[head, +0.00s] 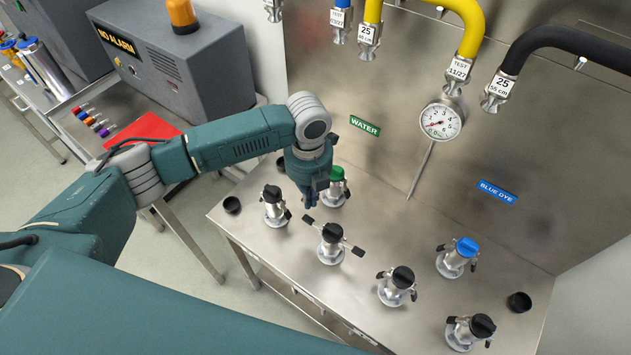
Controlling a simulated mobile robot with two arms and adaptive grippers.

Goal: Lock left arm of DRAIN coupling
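Several couplings with side lever arms stand on the steel bench (372,222). I see no readable DRAIN label, so I cannot tell which one is DRAIN. One black-capped coupling (331,246) has both arms sticking outward. Other black-capped couplings stand at the left (274,208), right of the middle (397,288) and at the front right (470,331). A green-capped coupling (336,190) and a blue-capped coupling (456,259) stand farther back. My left gripper (310,203) points down between the green-capped and left black-capped couplings; its finger opening is unclear. My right gripper is not in view.
Yellow (470,22) and black (570,40) hoses hang above. Small black cups (232,205) (519,302) stand near the bench ends.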

